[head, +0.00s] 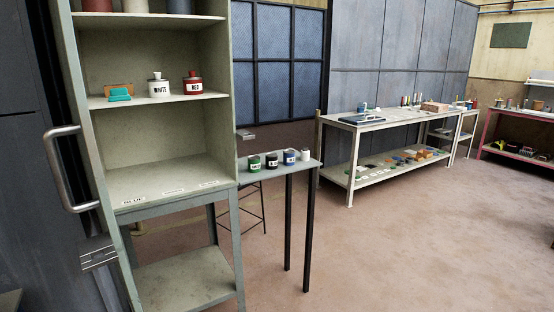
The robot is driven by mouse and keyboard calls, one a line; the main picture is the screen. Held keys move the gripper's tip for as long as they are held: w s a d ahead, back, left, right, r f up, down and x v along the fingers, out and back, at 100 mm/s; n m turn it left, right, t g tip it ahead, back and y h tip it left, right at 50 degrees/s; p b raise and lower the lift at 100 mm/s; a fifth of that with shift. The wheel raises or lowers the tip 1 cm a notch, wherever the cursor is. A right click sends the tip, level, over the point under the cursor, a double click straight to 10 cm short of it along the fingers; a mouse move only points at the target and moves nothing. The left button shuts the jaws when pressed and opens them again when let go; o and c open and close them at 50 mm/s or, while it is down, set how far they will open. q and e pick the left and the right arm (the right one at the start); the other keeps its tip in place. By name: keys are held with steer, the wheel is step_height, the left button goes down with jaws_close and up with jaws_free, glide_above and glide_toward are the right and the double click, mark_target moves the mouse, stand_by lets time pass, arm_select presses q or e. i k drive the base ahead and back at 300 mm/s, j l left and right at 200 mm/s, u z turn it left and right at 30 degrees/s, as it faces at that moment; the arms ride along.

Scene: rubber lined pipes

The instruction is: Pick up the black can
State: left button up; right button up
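The black can (271,160) stands upright on a small narrow table (264,172) with dark legs, right of the shelf cabinet. It has a pale label too small to read. A green can (254,163) stands just left of it. A blue can (290,157) and a white can (305,154) stand to its right. The cans stand in one row with small gaps. I cannot make out either of my grippers in this view.
The open shelf cabinet (165,178) stands close at left, holding a white pot (158,85) and a red pot (193,83). Its lower shelf has labels and bare room. A long workbench (385,119) stands behind right. The floor (420,245) at right is clear.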

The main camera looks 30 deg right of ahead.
mark_target(271, 158)
steer(key=i+l, duration=0.15)
steer(key=l, duration=0.2)
steer(key=i+l, duration=0.2)
steer(key=l, duration=0.15)
steer(key=i+l, duration=0.15)
steer(key=l, duration=0.2)
steer(key=i+l, duration=0.15)
steer(key=l, duration=0.2)
steer(key=i+l, duration=0.15)
steer(key=l, duration=0.2)
steer(key=i+l, duration=0.2)
steer(key=l, duration=0.15)
steer(key=j+u, duration=0.05)
